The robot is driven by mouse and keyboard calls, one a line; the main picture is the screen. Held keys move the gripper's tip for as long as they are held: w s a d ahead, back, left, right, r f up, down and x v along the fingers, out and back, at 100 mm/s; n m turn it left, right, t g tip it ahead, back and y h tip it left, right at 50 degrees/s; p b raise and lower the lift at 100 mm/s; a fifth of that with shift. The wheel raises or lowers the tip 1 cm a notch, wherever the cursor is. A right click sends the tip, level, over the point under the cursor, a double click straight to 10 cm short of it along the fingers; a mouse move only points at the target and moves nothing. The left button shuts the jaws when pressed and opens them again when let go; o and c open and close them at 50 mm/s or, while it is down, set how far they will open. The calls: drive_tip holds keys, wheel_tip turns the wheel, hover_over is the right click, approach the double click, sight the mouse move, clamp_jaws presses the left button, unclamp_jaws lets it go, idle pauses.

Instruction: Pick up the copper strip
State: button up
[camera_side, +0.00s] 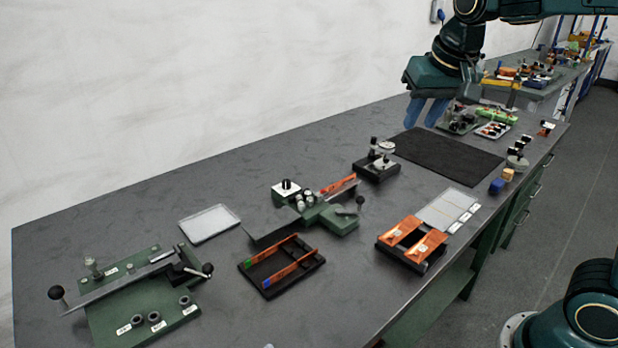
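Several copper-coloured strips are in view, and I cannot tell which one the task names. One strip (338,184) sticks out behind the green bench device (330,217). Two narrow strips (291,263) stand in a black tray (300,282), with green and blue marks at their near ends. Wider copper pieces (425,246) lie on a black holder (398,256) at the right. My gripper (426,118) is above the far part of the table, well away from all of these. Its two blue fingers are apart with nothing visible between them.
A green lever fixture (110,310) stands at the front left beside a pale flat tray (208,223). A dial gauge on a stand (379,160) is near the black mat (445,158). Blue and yellow blocks (502,181) sit by the right edge. The table's back left is clear.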

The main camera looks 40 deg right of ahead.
drive_tip(key=w+d+f+m+g, duration=0.1)
drive_tip(key=w+f+m, duration=0.15)
drive_tip(key=w, duration=0.75)
drive_tip(key=m+g+h, duration=0.2)
drive_tip(key=m+g, duration=0.1)
drive_tip(key=m, duration=0.7)
hover_over(328, 187)
drive_tip(key=a, duration=0.3)
wheel_tip(328, 187, down, 19)
drive_tip(key=shift+w+f, duration=0.1)
drive_tip(key=shift+f, duration=0.1)
drive_tip(key=shift+d+f+h, duration=0.3)
drive_tip(key=shift+d+f, duration=0.1)
drive_tip(key=shift+f, duration=0.35)
drive_tip(key=shift+x, duration=2.9)
